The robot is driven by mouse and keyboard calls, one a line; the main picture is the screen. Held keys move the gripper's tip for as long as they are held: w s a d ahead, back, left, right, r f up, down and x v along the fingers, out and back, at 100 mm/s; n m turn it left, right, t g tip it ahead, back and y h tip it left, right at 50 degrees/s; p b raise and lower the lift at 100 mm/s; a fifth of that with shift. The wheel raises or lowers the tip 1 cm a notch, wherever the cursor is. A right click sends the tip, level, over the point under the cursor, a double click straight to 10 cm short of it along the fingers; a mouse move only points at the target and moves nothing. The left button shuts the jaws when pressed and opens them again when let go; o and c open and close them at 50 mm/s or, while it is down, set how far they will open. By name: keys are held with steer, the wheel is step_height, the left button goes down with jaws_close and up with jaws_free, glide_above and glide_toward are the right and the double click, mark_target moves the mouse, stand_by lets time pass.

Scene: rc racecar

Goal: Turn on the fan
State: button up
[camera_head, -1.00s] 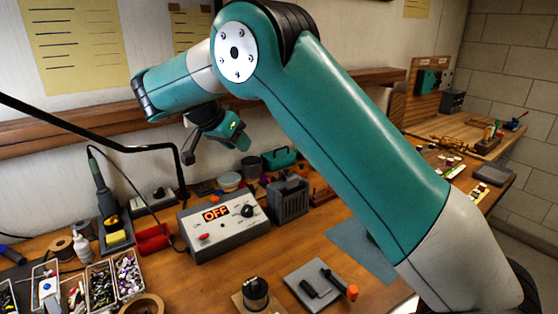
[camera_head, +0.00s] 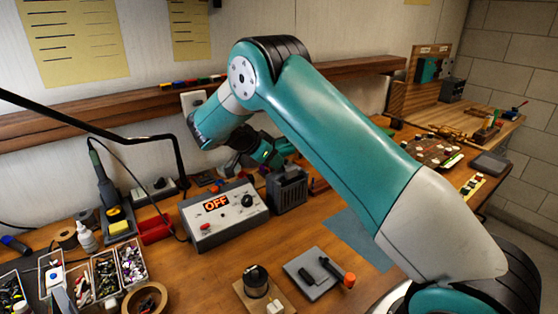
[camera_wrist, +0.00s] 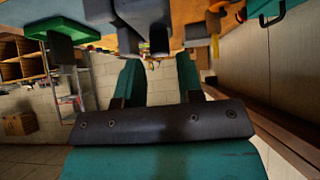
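A dark grey box with a slatted front, which looks like the fan (camera_head: 287,190), stands on the bench just right of a grey control box (camera_head: 222,218). The control box has a lit orange OFF display, a red switch and a black knob. My gripper (camera_head: 276,158) is above and behind the fan, near the wall. In the wrist view, the two teal fingers of my gripper (camera_wrist: 160,75) stand apart with nothing between them. A grey-blue body with a dark knob-like part hangs at the top of that view; I cannot tell for sure that it is the fan.
A soldering iron in its stand (camera_head: 105,195) and a red tray (camera_head: 156,230) are to the left. A wooden shelf (camera_head: 60,136) runs along the wall behind. A grey pad (camera_head: 312,285) with tools lies in front. Bare bench lies before the control box.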

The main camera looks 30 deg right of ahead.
mark_target(278, 172)
steer(key=shift+x, duration=1.5)
steer(key=shift+c, duration=0.2)
steer(key=shift+d, duration=0.1)
jaws_close()
steer(key=shift+f+y, duration=0.1)
steer(key=shift+y, duration=0.2)
steer(key=d+y+b, duration=0.1)
steer(key=y+b, duration=0.1)
steer(key=d+y+b, duration=0.1)
steer(key=y+b, duration=0.2)
steer(key=shift+d+r+y+b, duration=0.25)
steer(key=shift+d+y+b, duration=0.15)
steer(key=shift+y+b, duration=0.5)
steer(key=shift+d+y+p, duration=0.2)
steer(key=shift+y+p, duration=0.2)
steer(key=shift+y, duration=0.6)
